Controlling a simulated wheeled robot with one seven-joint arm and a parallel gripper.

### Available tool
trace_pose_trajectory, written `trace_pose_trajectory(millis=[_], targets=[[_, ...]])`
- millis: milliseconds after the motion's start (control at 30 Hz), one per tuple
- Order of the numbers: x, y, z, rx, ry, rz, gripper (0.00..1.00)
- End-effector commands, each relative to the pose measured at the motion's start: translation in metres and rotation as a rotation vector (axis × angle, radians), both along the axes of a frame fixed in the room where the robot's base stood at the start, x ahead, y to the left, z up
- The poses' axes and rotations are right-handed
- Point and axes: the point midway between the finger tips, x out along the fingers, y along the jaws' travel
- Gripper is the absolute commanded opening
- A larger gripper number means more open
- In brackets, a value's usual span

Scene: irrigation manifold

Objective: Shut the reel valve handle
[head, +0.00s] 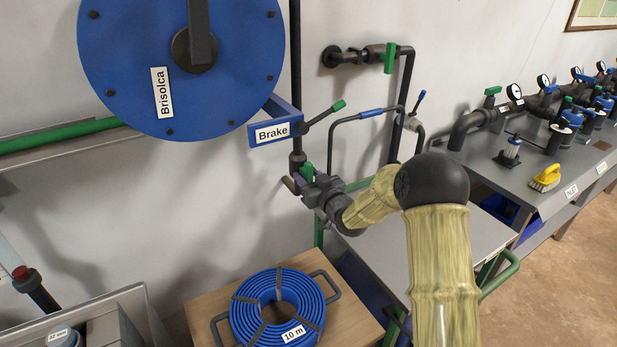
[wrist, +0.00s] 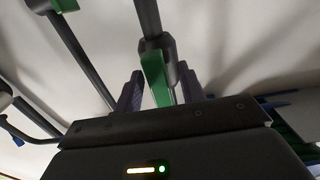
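The reel valve handle is a green lever (head: 307,172) on the dark pipe (head: 296,75) that runs down the wall right of the blue reel. The wrist view shows the green handle (wrist: 156,78) pointing towards my gripper from a dark valve body (wrist: 158,45). My gripper (head: 296,184) is at the handle, its body partly hiding the valve in the head view. In the wrist view its two fingers (wrist: 160,88) stand apart on either side of the handle, with a gap at least on the right. Whether the left finger touches is unclear.
A blue reel (head: 120,60) and a brake bracket (head: 270,132) with a green-tipped lever (head: 338,105) are close above my gripper. Another green-handled valve (head: 389,58) is to the right. A coiled blue hose (head: 250,300) lies below on a wooden board.

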Motion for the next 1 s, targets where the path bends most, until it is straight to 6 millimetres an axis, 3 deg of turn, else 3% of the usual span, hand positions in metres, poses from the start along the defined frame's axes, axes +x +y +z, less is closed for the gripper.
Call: trace_pose_trajectory(millis=[100, 300, 333, 733, 1000], targets=[[-0.0002, -0.0001, 0.0001, 0.000, 0.000, 0.000, 0.40], [-0.0003, -0.0003, 0.0002, 0.000, 0.000, 0.000, 0.02], [-0.0003, -0.0003, 0.0002, 0.000, 0.000, 0.000, 0.00], [-0.0002, -0.0008, 0.0003, 0.037, 0.024, -0.001, 0.00], [-0.0008, 0.0003, 0.0005, 0.154, 0.103, 0.000, 0.00]])
